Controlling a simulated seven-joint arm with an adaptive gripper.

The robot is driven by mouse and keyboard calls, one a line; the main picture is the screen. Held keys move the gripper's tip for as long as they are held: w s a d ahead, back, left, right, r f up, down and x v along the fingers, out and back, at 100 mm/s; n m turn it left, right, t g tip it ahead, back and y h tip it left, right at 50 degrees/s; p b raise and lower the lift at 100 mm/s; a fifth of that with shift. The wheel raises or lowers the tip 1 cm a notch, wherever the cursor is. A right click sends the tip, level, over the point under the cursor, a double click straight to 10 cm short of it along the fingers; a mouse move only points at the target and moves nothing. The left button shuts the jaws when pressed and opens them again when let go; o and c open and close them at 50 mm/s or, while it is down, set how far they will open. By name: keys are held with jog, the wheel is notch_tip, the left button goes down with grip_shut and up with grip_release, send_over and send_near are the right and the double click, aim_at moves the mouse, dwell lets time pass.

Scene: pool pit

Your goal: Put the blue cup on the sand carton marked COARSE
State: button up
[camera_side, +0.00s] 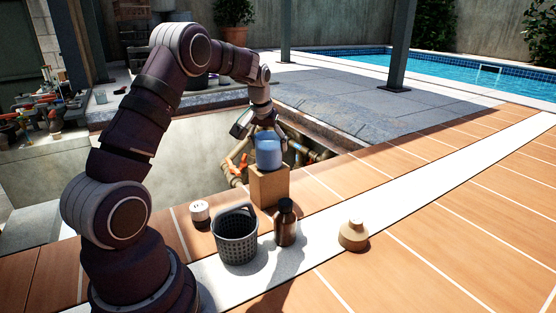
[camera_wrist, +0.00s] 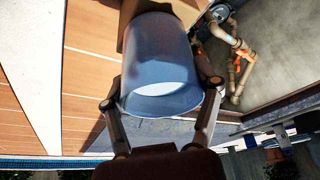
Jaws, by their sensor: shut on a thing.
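The blue cup (camera_side: 268,152) is upright at the top of a brown carton (camera_side: 269,186) in the side view. My gripper (camera_side: 262,133) is around the cup, shut on it, with its fingers coming from behind. In the wrist view the cup (camera_wrist: 160,62) fills the middle, between the two fingertips of my gripper (camera_wrist: 160,92). Part of the carton (camera_wrist: 185,10) shows beyond the cup there. I cannot tell whether the cup's base rests on the carton or is just above it. No marking on the carton can be read.
A dark grey basket (camera_side: 236,236), a brown bottle (camera_side: 285,222), a tan lidded piece (camera_side: 353,235) and a small white cylinder (camera_side: 200,214) stand on the tiles near the carton. Behind the carton is an open pit with pipes (camera_side: 236,162). The tiles to the right are clear.

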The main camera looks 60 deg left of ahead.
jog(key=shift+f, duration=0.2)
jog(key=o, duration=1.2)
jog(key=shift+o, duration=0.2)
jog(key=d+v, duration=0.1)
jog(key=v, duration=1.2)
jog(key=s+d+f+m+t+h, duration=0.1)
jog(key=s+d+m, duration=0.3)
jog(key=d, duration=0.5)
jog(key=s+d+f+m+t+h, duration=0.1)
jog(key=s+d+f+m+h, duration=0.1)
jog(key=s+d+m, duration=0.3)
jog(key=s+d+f, duration=0.1)
jog(key=s+d, duration=0.1)
jog(key=d, duration=0.2)
jog(key=shift+d, duration=0.25)
jog(key=shift+f, duration=0.1)
